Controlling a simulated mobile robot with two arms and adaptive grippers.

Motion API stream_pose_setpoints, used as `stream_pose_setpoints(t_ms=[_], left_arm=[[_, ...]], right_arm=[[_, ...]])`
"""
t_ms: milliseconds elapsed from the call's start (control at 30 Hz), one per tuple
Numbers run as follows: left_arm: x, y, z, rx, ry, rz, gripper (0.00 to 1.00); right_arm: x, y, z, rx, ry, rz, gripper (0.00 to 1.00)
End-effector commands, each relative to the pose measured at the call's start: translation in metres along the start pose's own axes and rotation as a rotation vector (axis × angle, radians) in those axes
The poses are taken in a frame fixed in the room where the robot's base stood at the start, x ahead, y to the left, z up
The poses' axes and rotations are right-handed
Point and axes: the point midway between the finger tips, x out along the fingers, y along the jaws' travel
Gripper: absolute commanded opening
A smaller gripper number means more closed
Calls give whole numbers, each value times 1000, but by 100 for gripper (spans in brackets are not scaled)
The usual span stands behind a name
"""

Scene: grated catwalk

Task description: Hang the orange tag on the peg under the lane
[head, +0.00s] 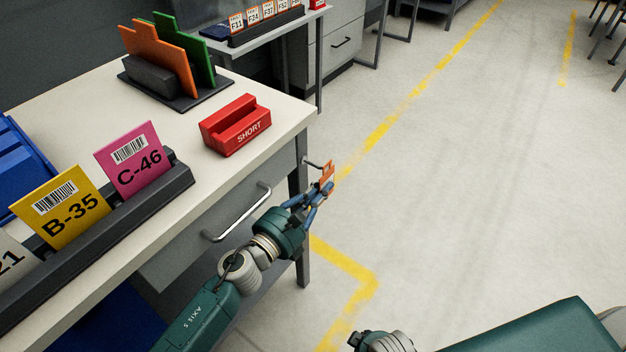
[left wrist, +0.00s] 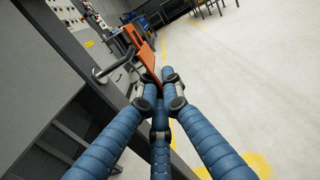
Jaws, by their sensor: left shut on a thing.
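My left gripper (head: 313,200) is shut on the orange tag (head: 327,175), just off the right end of the near table. In the left wrist view the blue fingers (left wrist: 160,100) pinch the tag (left wrist: 146,58) at its lower end, and it stands up tilted beyond them. The dark peg (head: 313,163) sticks out from the table's end below the top; it also shows in the left wrist view (left wrist: 119,63). The peg's tip meets or overlaps the tag's upper part. I cannot tell whether it passes through the tag. My right gripper is out of view.
The table top (head: 195,195) holds a red SHORT block (head: 235,125), a rack (head: 110,230) with yellow and pink cards, and a stand with orange and green boards (head: 160,60). A drawer handle (head: 237,212) juts from the front. Floor to the right (head: 480,170) is clear.

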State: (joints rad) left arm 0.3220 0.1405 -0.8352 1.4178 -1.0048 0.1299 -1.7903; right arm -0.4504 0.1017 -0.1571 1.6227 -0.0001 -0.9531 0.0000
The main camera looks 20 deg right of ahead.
Motion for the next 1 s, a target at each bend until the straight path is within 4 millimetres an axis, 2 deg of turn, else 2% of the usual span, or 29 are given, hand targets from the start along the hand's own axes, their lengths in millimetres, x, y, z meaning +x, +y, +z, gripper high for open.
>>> stream_pose_setpoints(t_ms=[1000], left_arm=[[0, -31, 0, -1, 0, -1, 0]], right_arm=[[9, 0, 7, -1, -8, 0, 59]])
